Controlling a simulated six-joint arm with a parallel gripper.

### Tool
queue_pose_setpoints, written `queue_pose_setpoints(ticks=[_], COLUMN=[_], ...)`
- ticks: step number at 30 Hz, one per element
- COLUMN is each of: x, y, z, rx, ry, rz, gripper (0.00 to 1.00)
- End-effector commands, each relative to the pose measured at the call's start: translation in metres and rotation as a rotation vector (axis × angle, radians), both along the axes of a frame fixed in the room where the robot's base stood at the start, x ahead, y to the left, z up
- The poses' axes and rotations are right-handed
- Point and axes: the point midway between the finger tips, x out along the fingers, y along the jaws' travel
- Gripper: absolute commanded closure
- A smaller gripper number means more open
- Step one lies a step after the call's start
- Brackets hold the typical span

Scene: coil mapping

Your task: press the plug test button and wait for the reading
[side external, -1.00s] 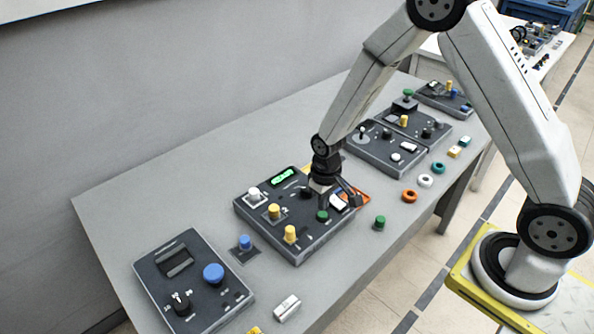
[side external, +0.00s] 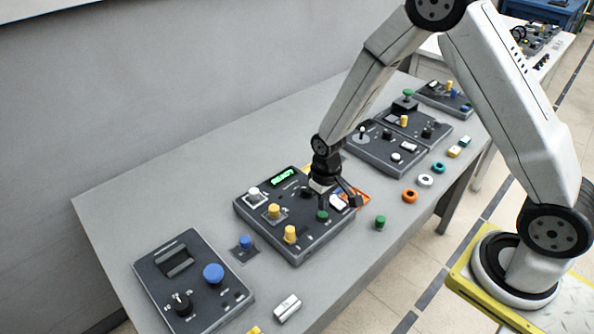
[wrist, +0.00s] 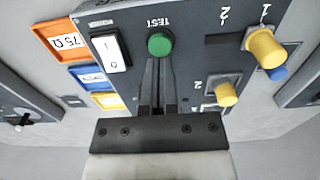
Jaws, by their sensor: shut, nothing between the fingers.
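The grey test box (side external: 275,227) lies on the table with its display (side external: 283,175) lit green, seeming to read "READY". The green button (wrist: 160,43), marked TEST, is on its face; it also shows in the side view (side external: 322,215). My gripper (wrist: 157,62) is shut and empty. Its fingertips are at the near edge of the green button in the wrist view. I cannot tell whether they touch it. Yellow plugs (wrist: 265,48) (wrist: 226,94) sit by the marks 1 and 2. A white rocker switch (wrist: 110,50) is left of the button.
Orange (wrist: 62,40) and blue (wrist: 90,77) tiles lie beside the box. A loose green cap (side external: 380,222) and several rings (side external: 409,196) are on the table (side external: 330,95). Another panel with a blue knob (side external: 213,273) stands at the front left.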

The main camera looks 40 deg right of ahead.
Motion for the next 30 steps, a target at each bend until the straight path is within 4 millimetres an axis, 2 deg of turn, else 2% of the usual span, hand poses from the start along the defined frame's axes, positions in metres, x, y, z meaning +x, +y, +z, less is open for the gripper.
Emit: queue_pose_setpoints(ticks=[14, 30], x=[0.000, 0.000], y=[0.000, 0.000], z=[-0.001, -0.011], rx=[0.000, 0.000], ry=[0.000, 0.001], rz=[0.000, 0.000], gripper=[1.00, 1.00])
